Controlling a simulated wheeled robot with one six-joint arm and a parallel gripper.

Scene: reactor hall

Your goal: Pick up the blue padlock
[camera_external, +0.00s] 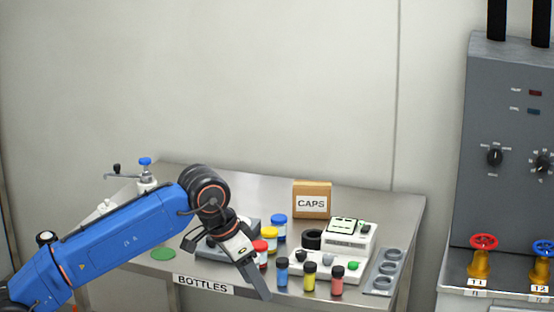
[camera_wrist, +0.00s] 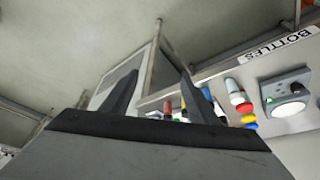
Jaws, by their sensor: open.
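I can make out no blue padlock in either view. My gripper (camera_external: 258,283) is over the front part of the steel table, pointing down and to the right, just left of a small blue bottle (camera_external: 282,271). In the wrist view my gripper (camera_wrist: 158,72) has its two dark fingers apart with nothing between them.
The steel table (camera_external: 384,209) also holds a yellow bottle (camera_external: 309,278), a red bottle (camera_external: 337,280), a CAPS box (camera_external: 312,199), a white device (camera_external: 350,237) and a grey holed rack (camera_external: 384,273). A grey control cabinet (camera_external: 510,130) with valves stands at right.

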